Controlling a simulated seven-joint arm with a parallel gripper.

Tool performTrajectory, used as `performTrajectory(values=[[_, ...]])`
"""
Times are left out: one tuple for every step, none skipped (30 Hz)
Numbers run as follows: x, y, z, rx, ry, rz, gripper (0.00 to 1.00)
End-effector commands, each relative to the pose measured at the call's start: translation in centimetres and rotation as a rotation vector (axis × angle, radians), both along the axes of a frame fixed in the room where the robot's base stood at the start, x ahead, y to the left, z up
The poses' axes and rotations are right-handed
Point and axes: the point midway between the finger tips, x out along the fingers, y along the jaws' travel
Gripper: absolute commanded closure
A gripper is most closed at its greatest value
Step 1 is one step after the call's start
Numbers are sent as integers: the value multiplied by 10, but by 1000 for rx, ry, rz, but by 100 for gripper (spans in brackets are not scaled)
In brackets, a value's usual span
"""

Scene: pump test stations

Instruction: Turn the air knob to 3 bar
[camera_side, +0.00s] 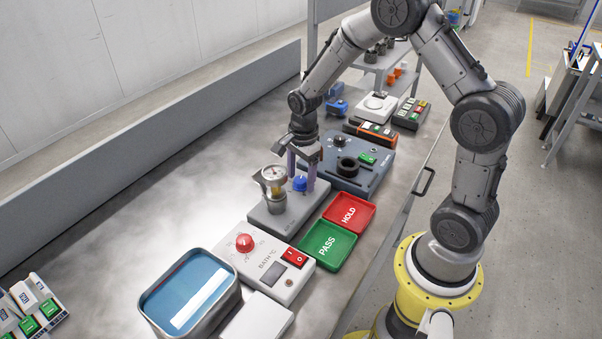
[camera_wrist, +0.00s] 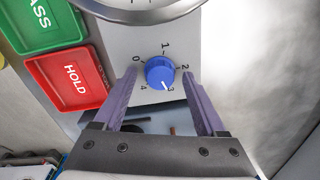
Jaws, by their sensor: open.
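The blue air knob (camera_wrist: 160,72) sits on a light grey panel (camera_wrist: 125,45) with a printed scale from 0 to 4. Its white pointer mark is at the 3. In the side view the knob (camera_side: 300,184) stands on the grey air station (camera_side: 284,217), beside a round gauge (camera_side: 272,174). My gripper (camera_side: 302,182) points down over the knob, its purple fingers apart on either side of it. In the wrist view my gripper (camera_wrist: 157,76) is open, and I see no clear contact with the knob. The gauge's reading is too small to tell.
The red HOLD tray (camera_side: 349,211) and green PASS tray (camera_side: 327,245) lie to the right of the station. The bath control box (camera_side: 268,262) with a red knob and a water bath (camera_side: 190,291) are in front. A dark blue station (camera_side: 360,165) stands behind.

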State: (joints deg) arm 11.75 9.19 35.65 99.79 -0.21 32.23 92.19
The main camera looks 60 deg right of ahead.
Motion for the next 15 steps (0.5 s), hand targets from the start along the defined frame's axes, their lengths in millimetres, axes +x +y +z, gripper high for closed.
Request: performTrajectory(values=[[0, 0, 1, 0, 0, 0, 27], [0, 0, 2, 0, 0, 0, 27], [0, 0, 5, 0, -1, 0, 27], [0, 0, 8, 0, -1, 0, 27], [0, 0, 11, -1, -3, 0, 27], [0, 0, 17, -1, -5, 0, 27], [0, 0, 22, -1, -4, 0, 27], [-1, 0, 27, -1, -5, 0, 27], [-1, 0, 36, -1, -5, 0, 27], [-1, 0, 42, -2, -7, 0, 27], [-1, 0, 49, -1, -6, 0, 27], [-2, 1, 58, -1, -6, 0, 27], [-2, 1, 65, -2, -7, 0, 27], [-2, 1, 71, -1, -6, 0, 27], [-3, 1, 80, -1, -6, 0, 27]])
